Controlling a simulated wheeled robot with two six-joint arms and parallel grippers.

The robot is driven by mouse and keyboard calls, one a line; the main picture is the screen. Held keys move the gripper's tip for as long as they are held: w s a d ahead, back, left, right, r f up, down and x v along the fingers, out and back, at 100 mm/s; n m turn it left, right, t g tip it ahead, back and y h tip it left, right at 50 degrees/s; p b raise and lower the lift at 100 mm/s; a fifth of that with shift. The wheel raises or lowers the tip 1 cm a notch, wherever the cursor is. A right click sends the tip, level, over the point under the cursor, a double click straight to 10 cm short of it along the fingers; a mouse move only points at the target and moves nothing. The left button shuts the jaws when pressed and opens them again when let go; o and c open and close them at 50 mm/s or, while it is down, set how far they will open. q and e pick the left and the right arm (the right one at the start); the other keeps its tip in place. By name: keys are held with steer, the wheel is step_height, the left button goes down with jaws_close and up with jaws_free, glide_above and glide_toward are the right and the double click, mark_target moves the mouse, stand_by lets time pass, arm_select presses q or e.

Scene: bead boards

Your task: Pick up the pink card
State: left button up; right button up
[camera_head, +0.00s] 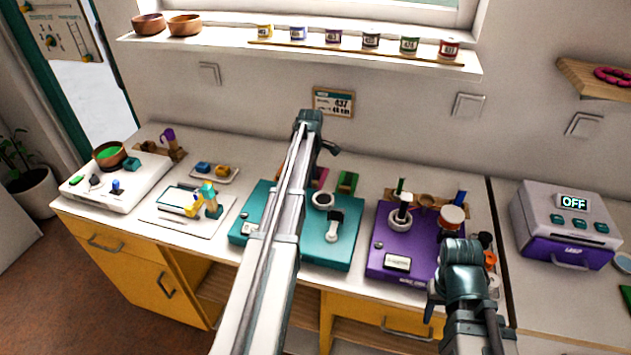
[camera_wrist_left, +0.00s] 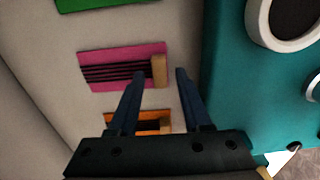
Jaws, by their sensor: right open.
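The pink card (camera_wrist_left: 122,66) shows in the left wrist view, with dark stripes and a tan tab (camera_wrist_left: 159,70) at its right end. In the head view only a small part of the pink card (camera_head: 321,177) shows beside my left arm. My left gripper (camera_wrist_left: 160,73) is open, with its fingertips on either side of the tab in the picture. I cannot tell whether they touch it. In the head view my left gripper's fingers are mostly hidden by the arm. My right arm's end (camera_head: 464,268) is in front of the purple board, its fingers not clearly seen.
A green card (camera_wrist_left: 110,3) and an orange card (camera_wrist_left: 138,121) lie on either side of the pink one. The teal board (camera_head: 345,250) is close on the right in the wrist view. A purple board (camera_head: 385,240) and a grey-purple machine (camera_head: 565,225) stand further right.

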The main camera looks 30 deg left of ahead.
arm_select(q)
jaws_close()
steer(key=shift+r, duration=0.15)
step_height(320, 180, up, 10)
steer(key=p, duration=1)
steer(key=shift+f, duration=0.2)
